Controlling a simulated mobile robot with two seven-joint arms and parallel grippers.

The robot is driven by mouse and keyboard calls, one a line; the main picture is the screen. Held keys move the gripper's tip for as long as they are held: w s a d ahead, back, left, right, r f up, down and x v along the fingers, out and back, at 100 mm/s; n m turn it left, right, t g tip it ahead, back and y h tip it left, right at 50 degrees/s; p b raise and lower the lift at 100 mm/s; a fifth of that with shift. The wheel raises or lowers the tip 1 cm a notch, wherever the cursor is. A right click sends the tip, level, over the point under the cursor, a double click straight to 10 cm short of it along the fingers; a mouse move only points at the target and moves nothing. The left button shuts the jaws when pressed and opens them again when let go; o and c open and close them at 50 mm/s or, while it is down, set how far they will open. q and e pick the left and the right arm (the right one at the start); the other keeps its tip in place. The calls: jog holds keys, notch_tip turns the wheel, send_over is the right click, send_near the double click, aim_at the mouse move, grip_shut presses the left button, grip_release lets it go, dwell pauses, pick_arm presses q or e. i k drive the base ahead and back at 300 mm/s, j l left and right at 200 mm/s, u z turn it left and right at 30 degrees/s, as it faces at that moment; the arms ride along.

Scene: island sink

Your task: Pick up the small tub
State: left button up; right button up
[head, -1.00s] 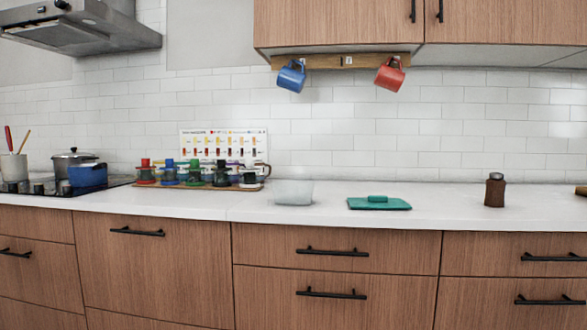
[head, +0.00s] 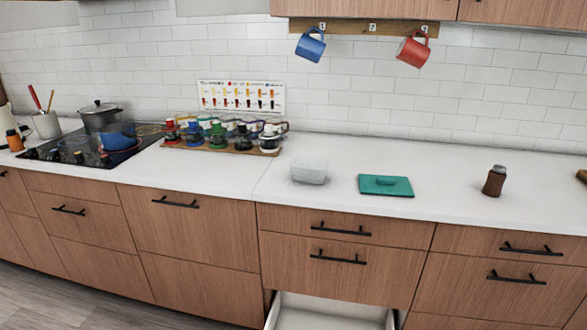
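The small tub (head: 309,170) is a pale, translucent, open container on the white counter, near the middle of the head view. A flat green lid (head: 385,185) with a raised handle lies just to its right, apart from it. Neither of my grippers shows in the head view.
A wooden board with several colored bottles (head: 222,136) stands left of the tub. A brown shaker (head: 494,181) stands to the right. Two mugs, blue (head: 310,46) and red (head: 413,49), hang above. A lower drawer (head: 330,312) stands open below. The counter front (head: 230,180) is clear.

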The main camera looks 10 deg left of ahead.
aim_at(313, 171)
jog(key=j+u, duration=0.35)
jog(key=i+j+u, duration=0.2)
jog(key=u, duration=0.2)
jog(key=i+j+u, duration=0.3)
jog(key=u, duration=0.2)
jog(key=i+j+u, duration=0.5)
jog(key=i+z, duration=0.2)
jog(key=z, duration=0.3)
jog(key=i+z, duration=0.2)
jog(key=z, duration=0.3)
jog(key=i+j+z, duration=0.15)
jog(key=z, duration=0.75)
jog(key=i+j+z, duration=0.1)
jog(key=z, duration=0.3)
jog(key=j+z, duration=0.2)
jog(key=z, duration=0.2)
jog(key=j+z, duration=0.15)
jog(key=z, duration=0.25)
jog(key=i, duration=0.05)
